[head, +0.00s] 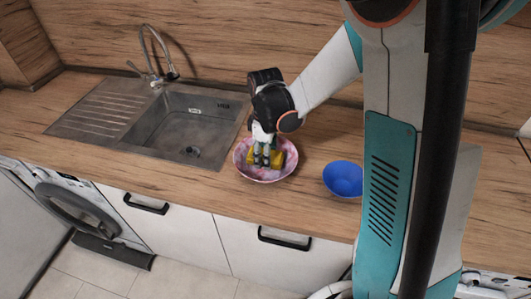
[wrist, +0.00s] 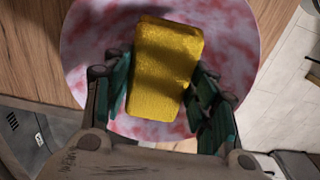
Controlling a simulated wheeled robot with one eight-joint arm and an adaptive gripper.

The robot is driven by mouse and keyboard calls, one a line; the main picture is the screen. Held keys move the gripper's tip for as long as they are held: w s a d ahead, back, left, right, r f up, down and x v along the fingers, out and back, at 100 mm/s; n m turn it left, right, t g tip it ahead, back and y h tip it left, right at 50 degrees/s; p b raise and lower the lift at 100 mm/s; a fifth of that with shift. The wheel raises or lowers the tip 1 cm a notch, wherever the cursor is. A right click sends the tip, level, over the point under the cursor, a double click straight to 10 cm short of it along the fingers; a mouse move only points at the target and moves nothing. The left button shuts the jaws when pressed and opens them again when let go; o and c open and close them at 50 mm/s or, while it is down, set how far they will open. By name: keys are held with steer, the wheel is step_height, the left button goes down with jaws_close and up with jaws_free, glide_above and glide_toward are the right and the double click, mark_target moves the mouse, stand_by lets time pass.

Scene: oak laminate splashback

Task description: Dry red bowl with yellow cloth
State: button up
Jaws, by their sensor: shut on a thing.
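The red bowl (head: 243,163), mottled red and pinkish white, stands upright on the wooden counter right of the sink. My gripper (head: 265,159) reaches down into it from above. It is shut on the yellow cloth (head: 279,159), a thick pad that lies within the bowl's rim. In the wrist view the yellow cloth (wrist: 166,68) sits between the green fingers of my gripper (wrist: 160,82), with the red bowl (wrist: 88,40) behind it. The fingers hide part of the cloth in the head view. I cannot tell whether the cloth touches the bowl's inside.
A blue bowl (head: 343,178) stands on the counter to the right of the red bowl. A metal sink (head: 183,120) with a tap (head: 158,60) is to the left. The counter (head: 215,187) is clear in front, and its front edge is near the red bowl.

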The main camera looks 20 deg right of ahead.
steer(key=shift+f+b, duration=0.8)
steer(key=shift+f, duration=0.3)
steer(key=shift+s+a, duration=0.3)
steer(key=shift+s, duration=0.15)
steer(key=shift+w+d, duration=0.55)
steer(key=shift+w, duration=0.3)
steer(key=shift+r, duration=0.1)
steer(key=shift+s+a+r, duration=0.1)
steer(key=shift+s+a, duration=0.45)
steer(key=shift+s, duration=0.25)
